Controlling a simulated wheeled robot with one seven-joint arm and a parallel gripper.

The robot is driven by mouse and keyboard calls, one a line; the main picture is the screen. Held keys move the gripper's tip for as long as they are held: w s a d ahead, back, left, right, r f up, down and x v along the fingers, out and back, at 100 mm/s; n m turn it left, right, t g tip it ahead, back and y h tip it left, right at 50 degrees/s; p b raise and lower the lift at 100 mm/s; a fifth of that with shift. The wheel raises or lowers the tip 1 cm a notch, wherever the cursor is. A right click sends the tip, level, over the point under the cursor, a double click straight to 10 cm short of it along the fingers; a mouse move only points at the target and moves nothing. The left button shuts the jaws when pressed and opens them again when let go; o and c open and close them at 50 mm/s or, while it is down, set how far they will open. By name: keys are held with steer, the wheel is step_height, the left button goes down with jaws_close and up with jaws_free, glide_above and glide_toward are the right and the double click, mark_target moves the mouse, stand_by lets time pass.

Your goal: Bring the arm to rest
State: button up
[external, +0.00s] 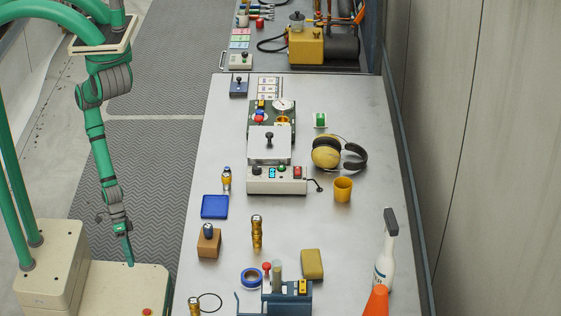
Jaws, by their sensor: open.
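My gripper (129,250) hangs at the end of my green and grey arm (104,160), to the left of the long grey table. The arm points down and slightly right, with the gripper low over my pale base. The gripper is open, and I see nothing between its fingers. It is apart from the table and everything on it. The fingers are small in this view, and the gap between them is hard to make out.
Dark floor matting (150,155) lies clear between arm and table.

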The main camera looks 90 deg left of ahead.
steer(key=w+d+r+m+t+y, duration=0.1)
steer(key=w+d+r+t, duration=0.15)
steer(key=w+r, duration=0.6)
steer(key=w+d+r+m+t, duration=0.15)
steer(key=w+r+t, duration=0.3)
steer(key=r, duration=0.65)
steer(key=w+a+r+t+y, duration=0.1)
steer(key=w+r+t, duration=0.1)
steer(key=r, duration=0.5)
steer(key=w+a+r+t+y, duration=0.1)
steer(key=w+r, duration=0.3)
steer(key=r, duration=0.4)
steer(key=w+a+r+t+y, duration=0.2)
steer(key=a+r+y, duration=0.1)
steer(key=r, duration=0.4)
steer(key=shift+w+r+t, duration=0.3)
steer(key=shift+w, duration=0.1)
